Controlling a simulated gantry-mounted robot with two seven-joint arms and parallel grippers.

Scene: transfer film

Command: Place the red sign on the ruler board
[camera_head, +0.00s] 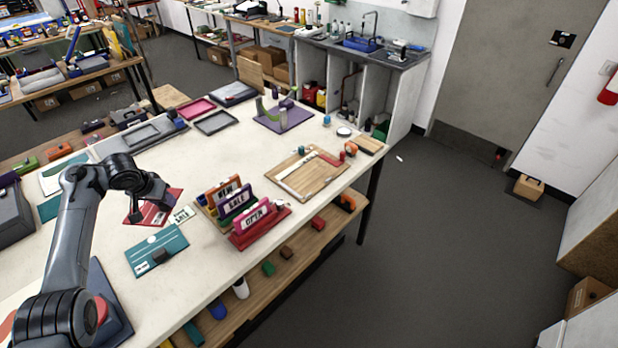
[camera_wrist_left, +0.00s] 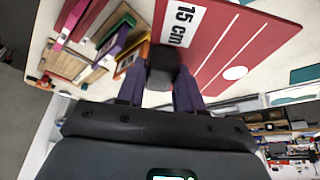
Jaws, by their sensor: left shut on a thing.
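The red sign (camera_head: 172,197) is a flat red plate with white marks, under my left gripper (camera_head: 150,207) on the left half of the table. In the left wrist view the red sign (camera_wrist_left: 232,40) carries a white "15 cm" label and a dark block handle (camera_wrist_left: 162,66). My left gripper (camera_wrist_left: 162,88) is shut on that block. I cannot tell whether the plate touches the table. The ruler board (camera_head: 323,182), a wooden board with a pale ruler and a dark red strip, lies at the table's right side. My right gripper is not in view.
A rack of upright signs (camera_head: 262,226) reading NEW, SALE and OPEN stands between the red sign and the ruler board. A teal sign (camera_head: 170,238) with a dark block lies in front. A purple mat (camera_head: 270,124) with upright pieces lies behind.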

